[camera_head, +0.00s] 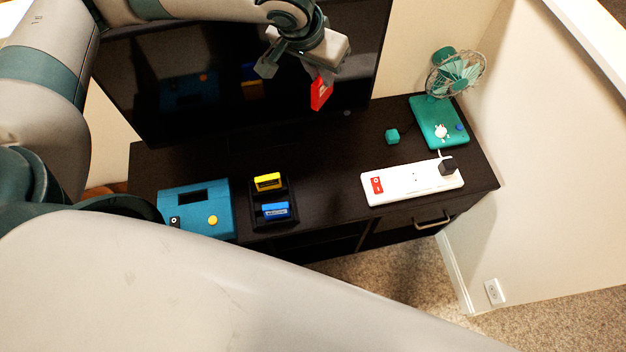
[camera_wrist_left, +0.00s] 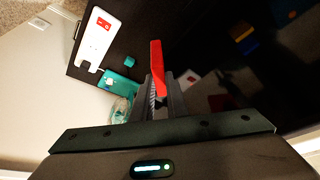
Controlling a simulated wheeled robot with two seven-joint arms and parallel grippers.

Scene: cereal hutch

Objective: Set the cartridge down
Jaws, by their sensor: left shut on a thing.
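My left gripper (camera_head: 318,72) is shut on a red cartridge (camera_head: 321,93) and holds it in the air above the dark cabinet top (camera_head: 320,150), in front of the television screen. In the left wrist view the red cartridge (camera_wrist_left: 158,66) stands out between the two fingers. A dark cartridge holder (camera_head: 289,213) on the cabinet holds a yellow cartridge (camera_head: 268,181) and a blue cartridge (camera_head: 276,209). A blue console (camera_head: 222,221) with a dark slot stands just left of the holder. My right gripper does not show.
A white power strip (camera_head: 408,186) with a red switch and a black plug lies at the right. Behind it are a teal fan (camera_head: 455,75) on a teal base and a small teal cube (camera_head: 392,136). The cabinet's middle is clear. The television (camera_head: 220,95) stands along the back.

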